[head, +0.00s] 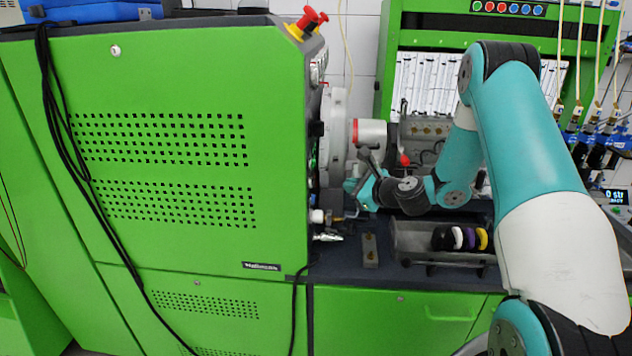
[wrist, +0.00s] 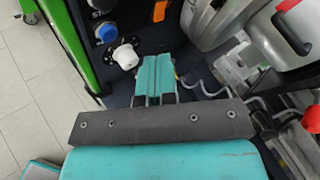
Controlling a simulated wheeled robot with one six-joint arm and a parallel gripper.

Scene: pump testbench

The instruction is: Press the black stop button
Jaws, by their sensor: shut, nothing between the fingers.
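I cannot make out the black stop button for certain in either view. The green machine cabinet (head: 190,60) carries a panel on its right side, seen almost edge-on in the head view, so its controls are mostly hidden. My gripper (head: 352,187) is in front of this side, near the round grey-white flange. In the wrist view my gripper (wrist: 155,62) has its teal fingers together, shut and empty, over a dark surface. A white round fitting (wrist: 125,54) and a blue round fitting (wrist: 106,32) lie just left of the fingertips.
A red emergency knob on a yellow base (head: 306,22) tops the cabinet. A grey pump body (head: 425,130) with a red-ended cylinder (head: 370,132) stands behind my gripper. A tray (head: 410,238) with coloured rings is at right. Thin pipes (wrist: 212,85) run right of the fingers.

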